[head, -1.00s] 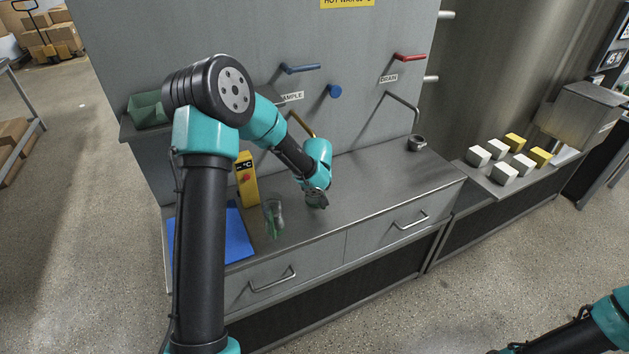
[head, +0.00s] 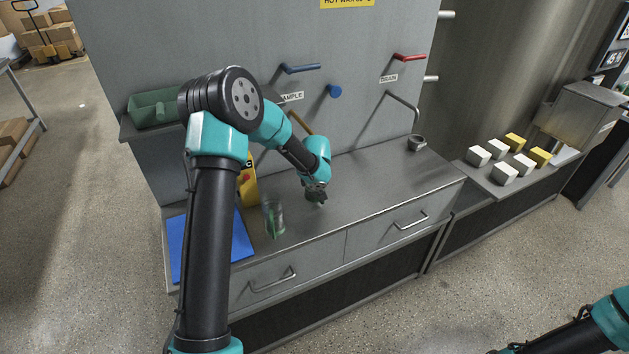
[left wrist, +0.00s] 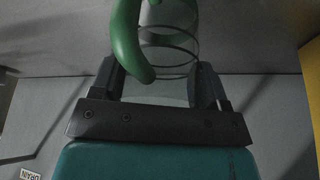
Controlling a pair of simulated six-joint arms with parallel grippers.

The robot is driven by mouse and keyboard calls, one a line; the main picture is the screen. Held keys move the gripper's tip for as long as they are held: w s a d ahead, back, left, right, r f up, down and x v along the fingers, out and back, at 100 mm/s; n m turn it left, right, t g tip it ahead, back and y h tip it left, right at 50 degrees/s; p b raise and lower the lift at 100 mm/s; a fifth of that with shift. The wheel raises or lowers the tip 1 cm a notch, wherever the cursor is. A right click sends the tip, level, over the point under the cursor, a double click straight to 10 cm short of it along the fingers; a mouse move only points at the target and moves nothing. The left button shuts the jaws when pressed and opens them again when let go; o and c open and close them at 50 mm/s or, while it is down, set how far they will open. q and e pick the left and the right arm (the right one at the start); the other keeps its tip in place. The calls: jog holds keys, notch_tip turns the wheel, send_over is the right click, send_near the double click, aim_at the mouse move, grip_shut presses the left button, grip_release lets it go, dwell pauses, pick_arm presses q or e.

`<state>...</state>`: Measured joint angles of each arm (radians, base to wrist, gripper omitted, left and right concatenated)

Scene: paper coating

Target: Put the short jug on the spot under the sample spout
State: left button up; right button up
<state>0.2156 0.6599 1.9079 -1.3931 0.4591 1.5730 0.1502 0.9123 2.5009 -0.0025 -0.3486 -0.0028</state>
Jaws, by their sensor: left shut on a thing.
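My left gripper (head: 316,190) is over the counter, right of the yellow meter. In the left wrist view, my left gripper (left wrist: 165,82) is shut on a clear ringed jug (left wrist: 172,42) with a green handle, one finger on each side. In the head view my wrist and gripper mostly hide this held jug, so its height above the counter cannot be told. Another clear jug (head: 273,217) with green on it stands on the counter, left of the gripper. The brass sample spout (head: 301,123) is partly behind my forearm; the spot under it is hidden. My right gripper is out of view.
A blue mat (head: 181,245) lies at the counter's left end beside the yellow meter (head: 248,188). A small grey cup (head: 417,142) sits under the drain pipe (head: 404,106). The counter's right half (head: 380,175) is mostly clear. A green bin (head: 153,108) is on the shelf.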

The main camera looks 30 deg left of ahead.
pick_arm(q)
jog(key=shift+f, duration=0.15)
jog(key=o, duration=1)
jog(key=shift+r, duration=0.3)
jog(key=s+d, duration=0.2)
jog(key=s, duration=0.1)
jog(key=s+d, duration=0.2)
jog(key=s, duration=0.2)
jog(key=s+d, duration=0.3)
jog(key=shift+s+r, duration=0.2)
jog(key=shift+r, duration=0.2)
